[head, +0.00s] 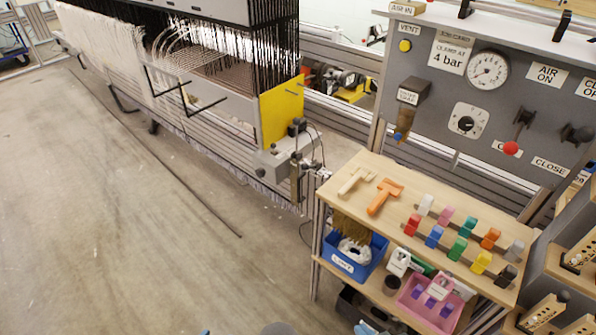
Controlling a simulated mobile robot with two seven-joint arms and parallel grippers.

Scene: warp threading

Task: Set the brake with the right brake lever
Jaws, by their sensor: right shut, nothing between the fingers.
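The loom's right end has a yellow side plate (282,110) and a grey end block (283,160). A small dark fitting (297,127) sits on top of this end. A metal bracket with thin upright parts (300,178) is on its side; I cannot tell which of these small parts is the right brake lever or how it is set. Only a grey rounded piece of my right gripper (278,328) shows at the bottom edge, shut and empty, well apart from the loom. My left gripper is not in view.
A grey gauge panel (440,95) stands behind. The floor at left is clear.

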